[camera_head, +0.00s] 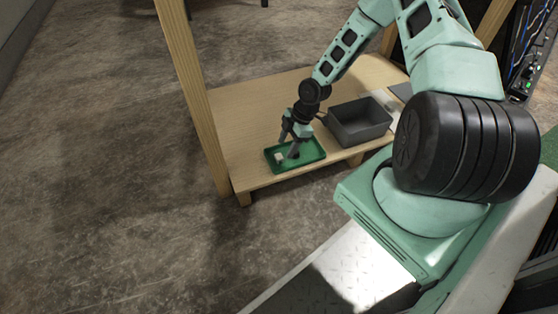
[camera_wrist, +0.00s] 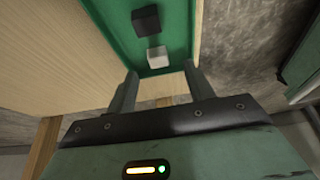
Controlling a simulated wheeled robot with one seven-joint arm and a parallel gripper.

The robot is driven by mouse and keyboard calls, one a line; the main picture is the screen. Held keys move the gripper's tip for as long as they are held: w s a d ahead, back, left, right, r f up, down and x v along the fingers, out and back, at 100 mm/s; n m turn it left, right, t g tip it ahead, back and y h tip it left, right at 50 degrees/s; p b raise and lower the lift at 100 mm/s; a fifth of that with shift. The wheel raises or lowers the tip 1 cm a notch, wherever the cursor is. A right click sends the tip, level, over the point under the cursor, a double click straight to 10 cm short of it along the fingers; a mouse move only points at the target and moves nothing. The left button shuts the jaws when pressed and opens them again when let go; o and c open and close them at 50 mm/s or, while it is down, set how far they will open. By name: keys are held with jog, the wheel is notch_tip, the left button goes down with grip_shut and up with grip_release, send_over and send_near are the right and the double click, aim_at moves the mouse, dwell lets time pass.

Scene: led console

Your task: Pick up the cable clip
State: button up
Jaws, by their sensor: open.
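A green tray (camera_head: 315,146) lies on the low wooden table. It holds a small white block (camera_head: 281,157), and the wrist view shows this white block (camera_wrist: 157,56) beside a dark block (camera_wrist: 146,20) on the tray floor (camera_wrist: 178,30). I cannot tell which of the two is the cable clip. My gripper (camera_head: 289,146) points down over the tray, its fingers apart. In the wrist view my gripper (camera_wrist: 160,82) is open and empty, and the white block shows beyond the gap between the fingertips. The dark block is farther off.
A dark grey open bin (camera_head: 358,123) stands on the wooden table (camera_head: 240,120) right of the tray. A wooden post (camera_head: 188,75) rises at the table's left side. A panel with cables (camera_head: 530,50) is at the upper right. The floor at left is clear.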

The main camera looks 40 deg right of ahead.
aim_at(279, 156)
jog(key=b+x, duration=0.3)
jog(key=x, duration=0.2)
jog(key=shift+w+a+b, duration=0.15)
jog(key=shift+w+b, duration=0.1)
jog(key=shift+b, duration=0.15)
jog(key=shift+r, duration=0.15)
jog(key=c, duration=1)
jog(key=shift+c, duration=0.2)
notch_tip(279, 156, up, 10)
jog(key=p, duration=0.6)
jog(key=shift+s, duration=0.1)
